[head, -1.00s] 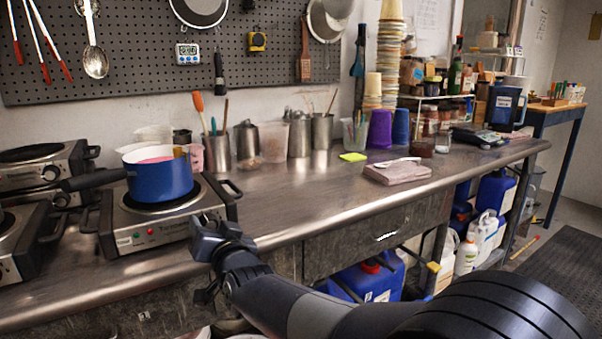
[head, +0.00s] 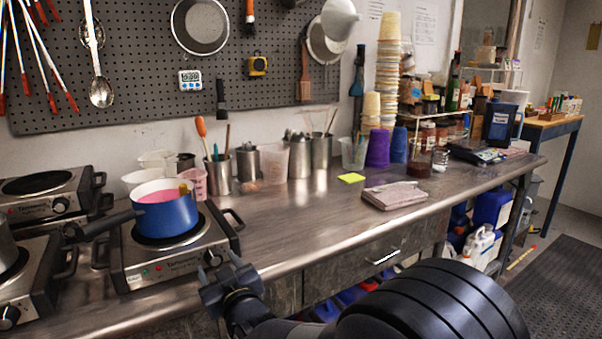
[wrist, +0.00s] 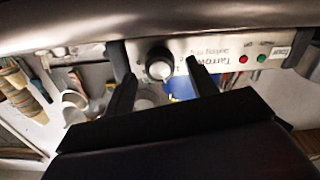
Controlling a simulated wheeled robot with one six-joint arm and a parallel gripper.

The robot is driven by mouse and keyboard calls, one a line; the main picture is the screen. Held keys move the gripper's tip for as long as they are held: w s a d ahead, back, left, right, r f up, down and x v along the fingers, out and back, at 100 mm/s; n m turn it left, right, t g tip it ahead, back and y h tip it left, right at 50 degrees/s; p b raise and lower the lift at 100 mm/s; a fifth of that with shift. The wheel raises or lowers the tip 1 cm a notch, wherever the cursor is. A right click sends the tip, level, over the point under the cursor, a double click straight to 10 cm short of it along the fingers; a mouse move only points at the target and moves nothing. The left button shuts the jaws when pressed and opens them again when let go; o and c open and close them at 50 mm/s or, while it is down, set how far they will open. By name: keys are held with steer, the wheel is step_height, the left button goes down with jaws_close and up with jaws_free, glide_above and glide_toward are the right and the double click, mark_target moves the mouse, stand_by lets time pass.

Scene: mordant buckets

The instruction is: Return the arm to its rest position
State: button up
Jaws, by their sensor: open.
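My gripper (head: 219,268) is open and empty, just off the front edge of the steel bench, before the hot plate. The blue pot (head: 166,214) with pink liquid stands upright on the hot plate (head: 165,262), apart from my gripper.
The steel bench (head: 300,222) runs along the wall, its middle mostly clear. A folded cloth (head: 394,196) and a yellow sponge (head: 351,178) lie on it. More hot plates (head: 45,190) stand at left. Metal canisters (head: 247,163) and stacked cups (head: 388,80) stand at the back.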

steer(key=shift+v, duration=1.2)
